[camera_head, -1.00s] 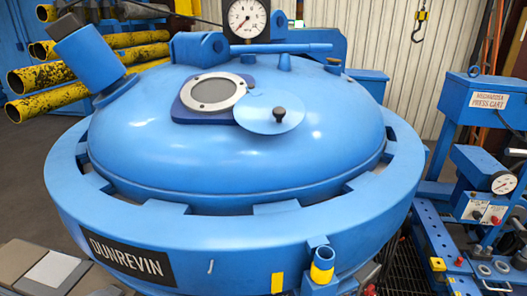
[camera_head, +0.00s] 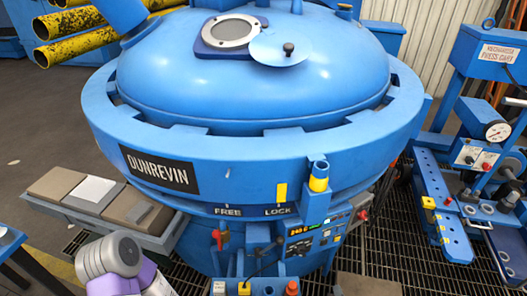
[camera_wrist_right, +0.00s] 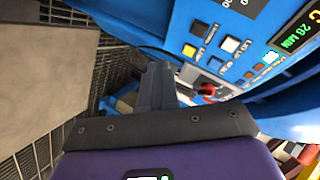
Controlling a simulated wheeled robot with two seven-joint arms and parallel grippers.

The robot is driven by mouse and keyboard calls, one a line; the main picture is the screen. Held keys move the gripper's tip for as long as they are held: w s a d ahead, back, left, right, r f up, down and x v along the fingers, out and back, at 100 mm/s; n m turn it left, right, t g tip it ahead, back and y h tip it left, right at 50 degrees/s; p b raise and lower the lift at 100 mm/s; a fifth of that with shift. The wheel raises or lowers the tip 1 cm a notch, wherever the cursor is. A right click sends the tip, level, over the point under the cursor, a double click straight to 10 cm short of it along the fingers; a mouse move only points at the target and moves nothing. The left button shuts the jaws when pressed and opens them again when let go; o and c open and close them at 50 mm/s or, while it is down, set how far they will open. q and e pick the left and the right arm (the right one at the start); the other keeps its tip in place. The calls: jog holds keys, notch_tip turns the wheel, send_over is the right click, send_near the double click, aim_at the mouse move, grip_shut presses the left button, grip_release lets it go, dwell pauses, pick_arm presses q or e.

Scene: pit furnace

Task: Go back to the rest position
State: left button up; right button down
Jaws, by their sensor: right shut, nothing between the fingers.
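My right gripper (camera_wrist_right: 160,70) shows in the right wrist view. Its dark fingers are together with nothing between them, in front of a purple gripper body. The blue control panel (camera_wrist_right: 222,45) with its buttons and lit display is beyond it; I see no clear contact. In the head view, a grey and purple arm link of mine is at the lower left, and no gripper fingers can be made out there. My left gripper is not in view.
The blue furnace (camera_head: 240,155) fills the middle, its panel (camera_head: 305,245) on the front. A tray of blocks (camera_head: 150,235) is at left, a press cart (camera_head: 440,205) at right. A grey slab (camera_wrist_right: 45,65) is left in the wrist view. Dark grating (camera_head: 395,255) covers the floor.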

jog(key=s+a+r+n+g+y+p, duration=0.1)
jog(key=s+a+n+g+y, duration=0.2)
jog(key=a, duration=0.5)
jog(key=s+a+r+n+g+y, duration=0.1)
jog(key=s+a+n+g+y, duration=0.2)
jog(key=a, duration=0.5)
jog(key=s+a+r+n+g, duration=0.2)
jog(key=s+g, duration=0.1)
jog(key=s, duration=0.2)
jog(key=s+a+r+n+g, duration=0.2)
jog(key=s+r+g, duration=0.1)
jog(key=s, duration=0.3)
jog(key=shift+s+a+r+n+g+p, duration=0.2)
jog(key=shift+n+g+p, duration=0.1)
jog(key=shift+g+p, duration=0.25)
jog(key=shift+d, duration=0.1)
